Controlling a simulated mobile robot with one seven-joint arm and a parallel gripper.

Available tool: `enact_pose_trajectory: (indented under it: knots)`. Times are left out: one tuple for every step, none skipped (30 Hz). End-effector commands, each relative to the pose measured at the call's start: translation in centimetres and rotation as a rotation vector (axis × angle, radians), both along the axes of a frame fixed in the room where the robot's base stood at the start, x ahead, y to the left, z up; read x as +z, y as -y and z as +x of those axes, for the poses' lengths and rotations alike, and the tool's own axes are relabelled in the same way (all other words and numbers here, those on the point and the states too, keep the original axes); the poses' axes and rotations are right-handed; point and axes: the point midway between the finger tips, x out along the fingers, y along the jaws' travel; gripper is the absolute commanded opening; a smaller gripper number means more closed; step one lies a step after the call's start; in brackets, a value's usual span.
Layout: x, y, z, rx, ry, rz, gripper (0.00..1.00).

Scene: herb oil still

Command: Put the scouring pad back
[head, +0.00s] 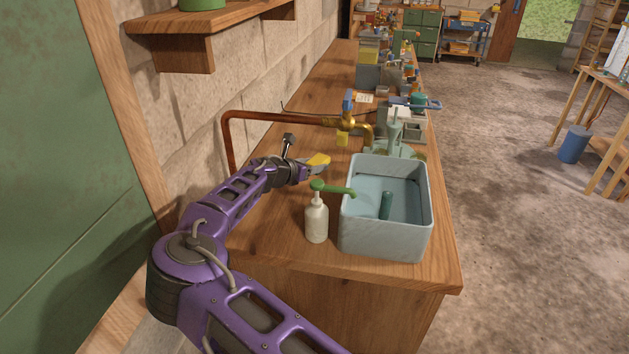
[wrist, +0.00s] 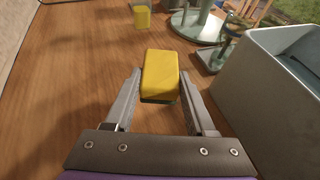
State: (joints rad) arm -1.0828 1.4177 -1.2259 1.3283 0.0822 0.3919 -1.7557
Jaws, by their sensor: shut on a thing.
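The scouring pad (wrist: 160,75) is a yellow block with a dark underside. My gripper (wrist: 160,88) is shut on it, with one finger on each side, and holds it over the wooden worktop (wrist: 75,90). In the head view the yellow pad (head: 319,161) shows at the end of my gripper (head: 308,168), left of the grey-blue basin (head: 385,245). I cannot tell how far the pad is above the wood.
A white soap bottle (head: 316,222) with a green pump stands left of the basin. A copper pipe and brass tap (head: 357,126) lie beyond my gripper. A small grey-green stand (wrist: 212,58) is beside the basin. A yellow object (wrist: 141,18) is farther back. Open wood lies left.

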Motion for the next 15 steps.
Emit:
enact_pose_trajectory:
  knots:
    - [-0.6, 0.0, 0.0, 0.001, -0.001, -0.003, 0.03]
    - [-0.8, 0.0, 0.0, 0.001, 0.000, -0.002, 0.03]
    - [-1.1, 0.0, 0.0, 0.000, 0.000, -0.001, 0.03]
    - [-1.3, 0.0, 0.0, 0.000, 0.000, -0.001, 0.03]
    - [-1.5, 0.0, 0.0, 0.000, 0.000, -0.001, 0.03]
    - [-1.8, 0.0, 0.0, 0.001, 0.000, -0.002, 0.03]
    - [-2.2, 0.0, 0.0, 0.001, 0.000, -0.002, 0.03]
    - [-2.6, 0.0, 0.0, 0.001, -0.001, -0.003, 0.03]
    - [-3.2, 0.0, 0.0, 0.002, 0.000, -0.004, 0.03]
    - [-3.7, 0.0, 0.0, 0.002, 0.000, -0.004, 0.03]
    - [-4.1, 0.0, 0.0, 0.002, -0.001, -0.004, 0.03]
    - [-4.6, 0.0, 0.0, 0.002, 0.000, -0.003, 0.03]
    - [-4.8, 0.0, 0.0, 0.002, 0.000, -0.002, 0.03]
    - [-4.9, 0.0, 0.0, 0.002, 0.000, -0.002, 0.03]
    - [-5.0, 0.0, 0.0, 0.002, 0.001, -0.001, 0.03]
